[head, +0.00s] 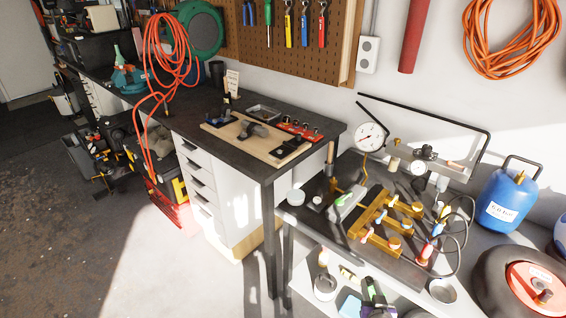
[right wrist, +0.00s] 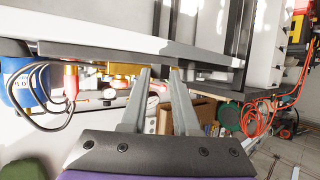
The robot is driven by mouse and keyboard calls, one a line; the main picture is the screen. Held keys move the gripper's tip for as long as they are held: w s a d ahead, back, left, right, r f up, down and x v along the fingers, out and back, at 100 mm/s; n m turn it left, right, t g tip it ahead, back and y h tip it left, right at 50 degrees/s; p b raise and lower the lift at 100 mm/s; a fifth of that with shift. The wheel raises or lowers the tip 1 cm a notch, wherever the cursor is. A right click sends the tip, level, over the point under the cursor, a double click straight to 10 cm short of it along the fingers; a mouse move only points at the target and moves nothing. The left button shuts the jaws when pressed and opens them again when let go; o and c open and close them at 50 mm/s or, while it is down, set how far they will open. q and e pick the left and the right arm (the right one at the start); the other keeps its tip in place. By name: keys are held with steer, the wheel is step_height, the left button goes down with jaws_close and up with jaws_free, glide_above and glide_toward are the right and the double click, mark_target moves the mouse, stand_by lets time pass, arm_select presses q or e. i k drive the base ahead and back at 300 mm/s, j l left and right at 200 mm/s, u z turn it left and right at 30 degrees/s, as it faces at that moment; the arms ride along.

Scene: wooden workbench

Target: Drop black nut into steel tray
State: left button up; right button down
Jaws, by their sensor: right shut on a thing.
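A small steel tray (head: 264,112) lies on the dark bench top at the back, beside the wooden board. My right gripper (right wrist: 160,73) shows large in the right wrist view, its two grey fingers reaching away from a dark and purple body. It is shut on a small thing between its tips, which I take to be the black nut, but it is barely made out. In the head view the right gripper (head: 372,288) is low, in front of the near bench and far from the tray. My left gripper is not in view.
The near bench holds a yellow fixture (head: 380,215), a pressure gauge (head: 370,135) and cables. A blue gas tank (head: 507,195) and a wheel (head: 520,285) stand at the right. A wooden board (head: 258,138) with tools lies before the tray.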

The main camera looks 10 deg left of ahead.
mark_target(263, 114)
steer(key=i+j, duration=0.15)
steer(key=j, duration=0.3)
steer(key=i+j, duration=0.15)
steer(key=j, duration=0.3)
steer(key=i+j, duration=0.15)
steer(key=j, duration=0.3)
steer(key=i+j, duration=0.15)
steer(key=j, duration=0.3)
steer(key=i+j, duration=0.2)
steer(key=j, duration=0.2)
steer(key=i+j, duration=0.15)
steer(key=j, duration=0.3)
steer(key=i+j, duration=0.15)
steer(key=j, duration=0.3)
steer(key=i+j, duration=0.15)
steer(key=j, duration=0.3)
steer(key=z, duration=0.05)
